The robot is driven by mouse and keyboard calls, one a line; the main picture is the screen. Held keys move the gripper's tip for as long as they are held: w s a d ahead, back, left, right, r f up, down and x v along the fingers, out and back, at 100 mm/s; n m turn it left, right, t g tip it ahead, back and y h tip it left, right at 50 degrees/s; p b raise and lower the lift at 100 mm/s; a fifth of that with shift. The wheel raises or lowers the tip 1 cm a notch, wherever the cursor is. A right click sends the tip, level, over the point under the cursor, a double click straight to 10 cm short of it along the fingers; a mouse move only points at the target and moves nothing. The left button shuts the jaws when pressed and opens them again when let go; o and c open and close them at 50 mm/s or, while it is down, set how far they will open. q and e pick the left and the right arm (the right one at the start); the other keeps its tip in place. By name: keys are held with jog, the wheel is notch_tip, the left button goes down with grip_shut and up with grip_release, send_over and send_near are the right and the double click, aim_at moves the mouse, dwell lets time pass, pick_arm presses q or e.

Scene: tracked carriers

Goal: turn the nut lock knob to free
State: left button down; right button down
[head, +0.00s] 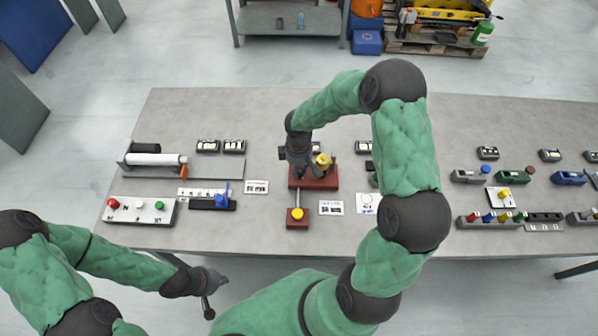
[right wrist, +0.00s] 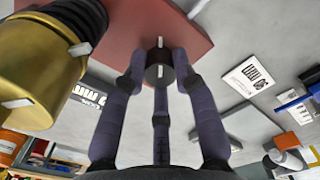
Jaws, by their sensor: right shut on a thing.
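My right gripper (head: 299,168) reaches down over a red base (head: 318,184) on the table. In the right wrist view its fingers (right wrist: 160,85) are shut around a small dark round knob (right wrist: 160,57), which carries white marks in line with the gripper's length. I take this to be the nut lock knob; no label on it can be read. A large brass nut (right wrist: 38,85) with a black ribbed part stands beside it; it shows as a yellow piece (head: 323,160) in the head view. My left gripper (head: 207,298) hangs off the front table edge, empty; its fingers are unclear.
A small red block with a yellow button (head: 297,214) stands in front of the base. Printed cards (head: 331,208) lie nearby. A white panel with coloured buttons (head: 140,209) and a roller device (head: 155,159) are left. Several small devices (head: 515,174) stand right.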

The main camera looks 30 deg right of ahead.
aim_at(299, 169)
jog(key=m+b, duration=0.2)
jog(key=m, duration=0.2)
jog(key=shift+f+b, duration=0.15)
jog(key=shift+b, duration=0.25)
jog(key=shift+m+b, duration=0.75)
jog(key=shift+m, duration=0.75)
jog(key=c, duration=1)
grip_release()
jog(key=shift+w, duration=0.1)
jog(key=shift+r, duration=0.2)
notch_tip(299, 169, up, 12)
jog(key=shift+f, duration=0.1)
